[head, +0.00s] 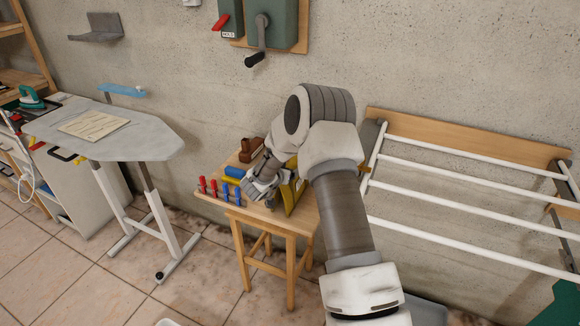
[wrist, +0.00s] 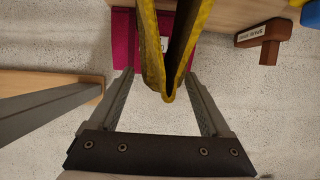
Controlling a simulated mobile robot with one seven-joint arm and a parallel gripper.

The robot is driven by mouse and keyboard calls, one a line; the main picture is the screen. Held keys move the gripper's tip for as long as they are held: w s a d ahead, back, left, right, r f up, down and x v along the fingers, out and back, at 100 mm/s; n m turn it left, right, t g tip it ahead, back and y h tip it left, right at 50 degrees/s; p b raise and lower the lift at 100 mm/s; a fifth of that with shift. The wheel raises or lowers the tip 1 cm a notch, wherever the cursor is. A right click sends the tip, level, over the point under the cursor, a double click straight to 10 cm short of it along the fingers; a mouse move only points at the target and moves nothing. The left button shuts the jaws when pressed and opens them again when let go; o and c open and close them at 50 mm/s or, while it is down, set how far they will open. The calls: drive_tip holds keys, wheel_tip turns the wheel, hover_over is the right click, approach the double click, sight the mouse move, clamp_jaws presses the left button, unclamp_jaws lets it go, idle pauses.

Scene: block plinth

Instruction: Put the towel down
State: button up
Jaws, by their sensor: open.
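A yellow folded cloth, which looks like the towel (head: 292,197), stands tent-like on a small wooden stool (head: 289,222). In the wrist view the towel (wrist: 152,48) makes a V with a dark inner side, its fold pointing toward my gripper's palm. My gripper (head: 262,188) is low over the stool, beside the towel in the head view. In the wrist view my gripper (wrist: 160,74) is open, with one finger on each side of the fold and gaps showing between fingers and cloth. My arm hides part of the towel in the head view.
Red pegs (head: 208,187) and blue pegs (head: 232,193) line the stool's front. A blue roll (head: 235,172) and a labelled brown block (wrist: 265,38) are close by. A magenta thing (wrist: 124,38) shows behind the towel. A white drying rack (head: 450,190) stands right, an ironing board (head: 150,140) left.

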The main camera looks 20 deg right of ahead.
drive_tip(key=shift+r, duration=0.15)
drive_tip(key=shift+s+a+r, duration=0.15)
drive_tip(key=shift+a, duration=0.1)
drive_tip(key=v, duration=1.1)
drive_tip(key=w+a+r+n+t+y, duration=0.1)
drive_tip(key=a+r+n+t+y, duration=0.2)
drive_tip(key=a+r+y, duration=0.5)
drive_tip(key=s+a+r+n+y, duration=0.1)
drive_tip(key=s+a+r+n, duration=0.2)
drive_tip(key=s+r, duration=0.5)
drive_tip(key=s+d+r+n+g, duration=0.1)
drive_tip(key=s+r+g, duration=0.1)
drive_tip(key=s, duration=1.2)
drive_tip(key=s+d+r+n+g, duration=0.2)
drive_tip(key=s+g, duration=0.2)
drive_tip(key=s, duration=1)
drive_tip(key=shift+d+g+p, duration=0.2)
drive_tip(key=shift+g+p, duration=0.2)
drive_tip(key=shift+p, duration=0.05)
